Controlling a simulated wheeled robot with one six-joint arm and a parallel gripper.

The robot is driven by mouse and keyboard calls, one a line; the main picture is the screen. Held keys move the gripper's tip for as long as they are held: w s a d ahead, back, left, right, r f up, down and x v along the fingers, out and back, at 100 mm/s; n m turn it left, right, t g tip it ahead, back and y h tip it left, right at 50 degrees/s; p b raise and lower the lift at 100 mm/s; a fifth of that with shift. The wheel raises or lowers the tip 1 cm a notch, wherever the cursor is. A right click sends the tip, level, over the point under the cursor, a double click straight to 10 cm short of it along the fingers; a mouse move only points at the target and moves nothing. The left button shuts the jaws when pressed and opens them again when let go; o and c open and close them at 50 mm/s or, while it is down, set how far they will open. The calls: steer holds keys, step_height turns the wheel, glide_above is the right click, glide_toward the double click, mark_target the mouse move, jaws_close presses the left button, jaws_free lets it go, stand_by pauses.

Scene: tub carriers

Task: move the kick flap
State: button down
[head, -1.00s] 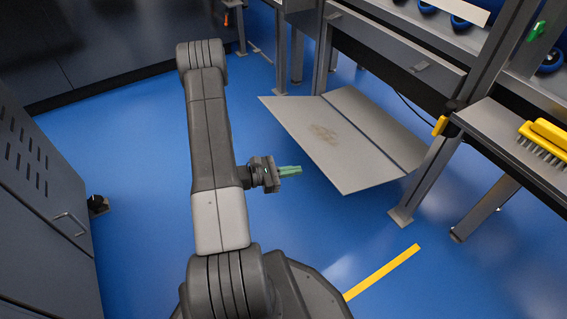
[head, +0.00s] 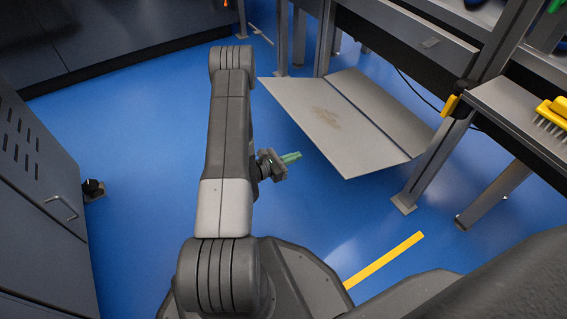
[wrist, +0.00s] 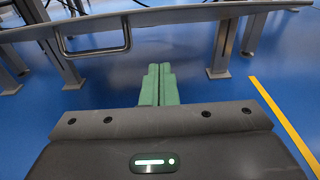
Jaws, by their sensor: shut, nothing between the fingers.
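The kick flap (head: 318,113) is a flat grey panel with a brown scuff, slanting out from under the bench at the right of the head view. A seam separates it from a narrower grey strip behind. My gripper (head: 297,156), with green fingers, is left of the flap's near edge, seemingly apart from it. In the wrist view, my gripper (wrist: 159,68) has its fingers together and empty. A long grey edge, seemingly the flap (wrist: 180,15), crosses ahead, with a bar handle (wrist: 98,52) hanging below it.
Bench legs (head: 428,160) stand right of the flap. A yellow brush (head: 553,112) lies on a shelf at right. A grey cabinet (head: 40,200) stands at left. A yellow floor line (head: 385,261) runs in front. Blue floor is clear around my arm.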

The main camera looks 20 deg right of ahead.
steer(key=shift+w+d+r+b, duration=0.1)
steer(key=shift+d+r+b, duration=0.35)
steer(key=shift+d+r, duration=0.55)
steer(key=shift+w+d+r+b, duration=0.1)
steer(key=shift+d+r+b, duration=0.3)
steer(key=shift+d+r, duration=0.55)
steer(key=shift+d+f, duration=0.15)
steer(key=r+p, duration=0.1)
steer(key=d+r+y+p, duration=0.1)
steer(key=p, duration=0.1)
steer(key=shift+r+y, duration=0.3)
steer(key=shift+a+f, duration=0.1)
